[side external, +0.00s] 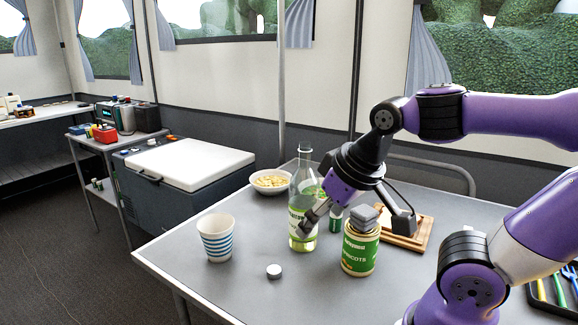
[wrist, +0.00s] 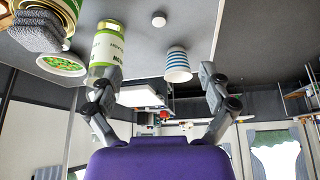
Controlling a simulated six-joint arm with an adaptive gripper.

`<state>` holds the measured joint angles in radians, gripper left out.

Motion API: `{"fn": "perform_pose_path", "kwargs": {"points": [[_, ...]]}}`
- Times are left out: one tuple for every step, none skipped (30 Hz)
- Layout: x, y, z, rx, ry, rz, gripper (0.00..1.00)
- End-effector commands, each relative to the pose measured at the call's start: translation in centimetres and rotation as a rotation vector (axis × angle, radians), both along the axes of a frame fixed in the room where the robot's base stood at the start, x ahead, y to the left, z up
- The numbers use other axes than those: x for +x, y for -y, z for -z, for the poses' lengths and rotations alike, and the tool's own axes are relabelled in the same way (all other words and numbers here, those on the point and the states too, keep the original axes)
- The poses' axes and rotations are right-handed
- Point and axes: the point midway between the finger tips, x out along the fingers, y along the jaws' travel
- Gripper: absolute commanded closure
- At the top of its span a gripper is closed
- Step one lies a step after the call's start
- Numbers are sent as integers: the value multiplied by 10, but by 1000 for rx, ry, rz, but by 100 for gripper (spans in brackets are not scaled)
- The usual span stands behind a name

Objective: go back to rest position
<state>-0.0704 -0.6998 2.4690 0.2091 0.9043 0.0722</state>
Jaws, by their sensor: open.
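My gripper (side external: 355,222) is over the table (side external: 215,280), its fingers spread wide apart and nothing held between them. In the side external view, one finger overlaps the clear bottle with a green label (side external: 302,205), and the other is right of the grey block (side external: 364,216). That block rests on top of a green-labelled can (side external: 360,252). I cannot tell whether the fingers touch anything. In the wrist view, my gripper (wrist: 158,75) is also open, with the bottle (wrist: 110,45) by the left finger and the striped cup (wrist: 177,65) near the right one.
A blue-striped cup (side external: 216,240) and a small round white-topped item (side external: 273,271) stand at the table's front left. A bowl of yellow food (side external: 270,182) sits at the back. A wooden board (side external: 418,243) lies behind the can. A dark tray (side external: 545,298) is at the right.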

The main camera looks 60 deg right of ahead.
Motion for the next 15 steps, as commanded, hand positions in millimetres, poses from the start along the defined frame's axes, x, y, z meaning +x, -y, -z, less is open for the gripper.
{"fn": "perform_pose_path", "kwargs": {"points": [[-1,-6,0,3,8,-69,9],[-2,-10,0,4,11,-106,9],[-3,-15,0,4,16,-146,9],[-3,-17,0,5,17,-168,9],[-3,-19,0,5,18,-184,9],[-4,-20,1,6,19,-197,9],[-4,-21,1,5,19,-202,9],[-4,-21,1,5,19,-204,9],[-4,-21,1,5,19,-204,9],[-4,-21,1,6,19,-203,9],[-4,-21,1,6,19,-203,9],[-3,-21,1,5,19,-202,9],[-3,-21,1,5,19,-201,9],[-3,-21,1,5,19,-201,9],[-3,-21,1,5,19,-201,9]]}}
